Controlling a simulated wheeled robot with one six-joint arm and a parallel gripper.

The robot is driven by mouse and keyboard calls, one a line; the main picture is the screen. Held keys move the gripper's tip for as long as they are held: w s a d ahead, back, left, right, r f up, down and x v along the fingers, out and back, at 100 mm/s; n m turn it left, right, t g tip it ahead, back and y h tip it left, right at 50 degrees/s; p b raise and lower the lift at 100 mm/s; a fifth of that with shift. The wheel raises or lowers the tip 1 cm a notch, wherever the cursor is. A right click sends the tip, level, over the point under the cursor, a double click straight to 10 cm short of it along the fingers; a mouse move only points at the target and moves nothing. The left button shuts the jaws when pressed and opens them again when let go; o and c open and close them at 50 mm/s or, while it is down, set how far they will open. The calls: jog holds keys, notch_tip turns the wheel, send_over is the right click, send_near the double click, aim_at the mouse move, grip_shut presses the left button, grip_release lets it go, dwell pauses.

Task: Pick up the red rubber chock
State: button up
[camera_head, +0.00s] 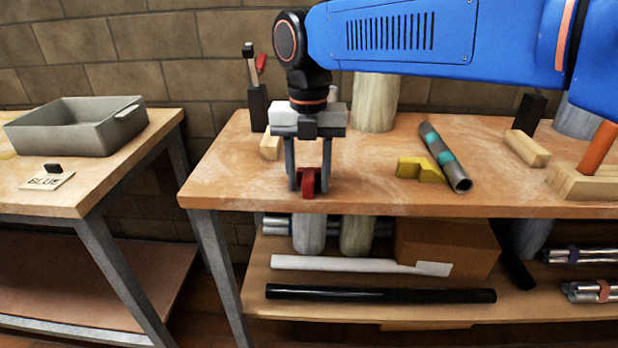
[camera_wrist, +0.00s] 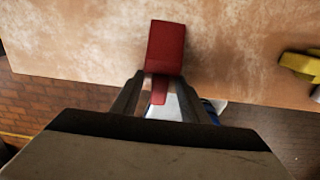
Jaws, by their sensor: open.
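The red rubber chock (camera_head: 308,183) sits on the wooden workbench (camera_head: 350,180) near its front edge. My gripper (camera_head: 307,188) points down over it, with its two fingers apart. In the head view the chock shows between the fingers. In the wrist view the chock (camera_wrist: 165,50) lies at the fingertips, its broad red face beyond them and a narrow red part between the fingers of my gripper (camera_wrist: 162,76). I cannot tell whether either finger touches it.
A yellow block (camera_head: 420,169) and a grey pipe with teal bands (camera_head: 444,157) lie to the right. A dark clamp stand (camera_head: 258,105) and a small wooden block (camera_head: 270,147) are behind left. A grey bin (camera_head: 75,127) stands on the left table.

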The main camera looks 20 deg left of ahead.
grip_shut()
jog(key=shift+r, duration=0.15)
